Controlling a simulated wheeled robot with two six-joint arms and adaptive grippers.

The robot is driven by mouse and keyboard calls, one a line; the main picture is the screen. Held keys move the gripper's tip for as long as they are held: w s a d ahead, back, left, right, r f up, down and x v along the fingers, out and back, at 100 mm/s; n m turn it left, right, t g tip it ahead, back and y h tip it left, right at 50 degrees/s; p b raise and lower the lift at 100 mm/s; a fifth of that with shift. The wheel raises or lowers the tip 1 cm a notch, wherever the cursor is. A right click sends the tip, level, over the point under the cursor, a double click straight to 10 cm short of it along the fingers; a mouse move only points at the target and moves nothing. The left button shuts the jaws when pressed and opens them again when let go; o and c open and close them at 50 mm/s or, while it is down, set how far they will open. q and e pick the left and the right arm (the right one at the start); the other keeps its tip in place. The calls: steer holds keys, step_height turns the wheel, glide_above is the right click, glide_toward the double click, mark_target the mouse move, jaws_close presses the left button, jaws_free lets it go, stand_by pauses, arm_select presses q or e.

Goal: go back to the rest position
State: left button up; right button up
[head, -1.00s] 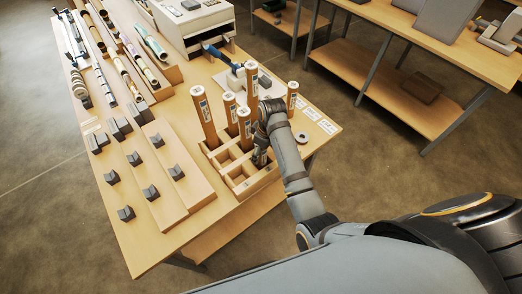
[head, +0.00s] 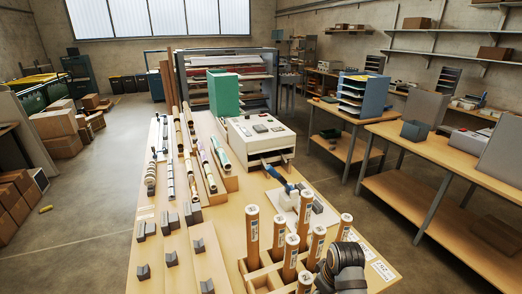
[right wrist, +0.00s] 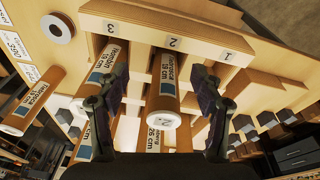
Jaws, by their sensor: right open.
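My right gripper (right wrist: 160,85) is open in the right wrist view, one finger on each side of the picture. A brown tube (right wrist: 163,97) with a blue-and-white label lies in line with the gap between the fingers. I cannot tell whether the fingers touch it. Another labelled tube (right wrist: 110,65) is beside the left finger. In the head view my right wrist is at the lower right, beside several brown tubes (head: 252,232) standing in a wooden rack (head: 262,281); its fingers are hidden there. My left gripper is not in view.
The rack's numbered edge (right wrist: 175,43) is close to the gripper. A white machine (head: 258,138) and a blue-handled tool (head: 280,179) stand farther back on the table. Dark blocks (head: 171,258) and long rolls lie on the left. Side tables (head: 440,150) stand at the right across an aisle.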

steer(key=s+d+m+t+h, duration=0.1)
steer(key=s+d+m, duration=0.2)
steer(key=s, duration=0.4)
steer(key=s+d+m+t+h, duration=0.1)
steer(key=s+d+m, duration=0.15)
steer(key=s, duration=0.55)
steer(key=s+d+f+g+b, duration=0.15)
steer(key=f+b, duration=0.25)
steer(key=f, duration=1.4)
steer(key=s+d+f+b, duration=0.2)
steer(key=f+b, duration=0.2)
steer(key=f, duration=1.4)
steer(key=s+f+g+b, duration=0.1)
steer(key=s+f+b, duration=0.4)
steer(key=s+f, duration=1.2)
step_height(320, 180, down, 3)
steer(key=shift+s+d+f+y, duration=0.2)
steer(key=shift+d+y, duration=0.05)
steer(key=shift+y, duration=0.05)
steer(key=shift+m, duration=0.25)
